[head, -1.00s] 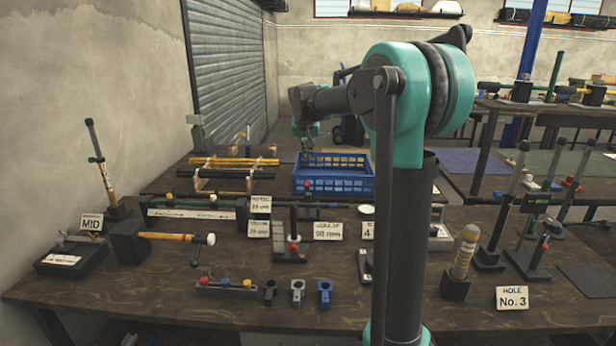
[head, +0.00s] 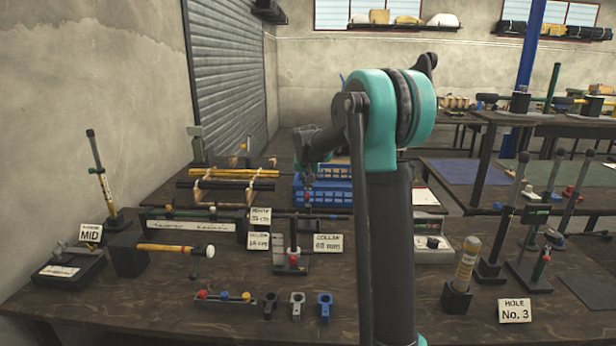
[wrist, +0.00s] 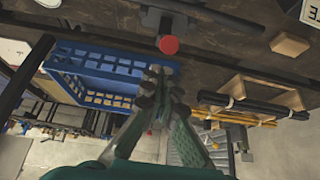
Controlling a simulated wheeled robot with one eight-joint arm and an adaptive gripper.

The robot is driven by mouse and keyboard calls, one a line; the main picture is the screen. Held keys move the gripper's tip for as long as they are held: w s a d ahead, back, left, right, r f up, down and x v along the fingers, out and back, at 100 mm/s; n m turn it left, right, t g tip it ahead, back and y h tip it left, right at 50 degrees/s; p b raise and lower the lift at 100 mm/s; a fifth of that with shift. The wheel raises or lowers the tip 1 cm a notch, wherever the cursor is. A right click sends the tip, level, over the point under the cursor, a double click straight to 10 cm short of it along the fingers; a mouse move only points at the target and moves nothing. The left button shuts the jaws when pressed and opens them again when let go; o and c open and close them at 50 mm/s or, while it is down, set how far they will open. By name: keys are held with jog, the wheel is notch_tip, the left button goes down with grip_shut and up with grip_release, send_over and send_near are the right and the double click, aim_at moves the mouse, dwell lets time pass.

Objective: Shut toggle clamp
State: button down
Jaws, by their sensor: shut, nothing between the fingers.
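A red knob (wrist: 168,44) on a dark fitting shows at the top of the wrist view; it looks like the toggle clamp's handle end. The head view shows a small red tip (head: 307,196) in front of the blue crate, probably the same part. My gripper (wrist: 158,72) is shut and empty, its fingertips pointing toward the knob with a visible gap in the picture. In the head view my gripper (head: 308,172) is small and dark against the crate. The clamp's arm and base are mostly hidden, so I cannot tell its lever position.
The blue crate (wrist: 98,62) lies close beside my fingers. A rack of black and yellow rods (head: 232,183) stands left of the crate. Signs, a red-and-white upright stand (head: 292,258) and a hammer (head: 175,248) occupy the nearer bench. The front bench edge has bare room.

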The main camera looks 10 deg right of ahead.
aim_at(307, 194)
jog(key=shift+s+a+f, duration=0.1)
jog(key=shift+s+f, duration=0.25)
jog(key=shift+s, duration=0.05)
jog(key=shift+s, duration=0.1)
jog(key=shift+s+f+t, duration=0.2)
jog(key=shift+s+t, duration=0.05)
jog(key=shift+t, duration=0.15)
jog(key=shift+s+a+f+t, duration=0.25)
jog(key=shift+s+f+t, duration=0.35)
jog(key=shift+s+t, duration=0.25)
jog(key=s+f+t, duration=0.2)
jog(key=s+f, duration=0.1)
jog(key=f, duration=0.2)
jog(key=shift+s+a+f+h, duration=0.15)
jog(key=shift+a+f+h, duration=0.15)
jog(key=shift+h, duration=0.1)
jog(key=shift+s+f, duration=0.1)
jog(key=shift+s, duration=0.05)
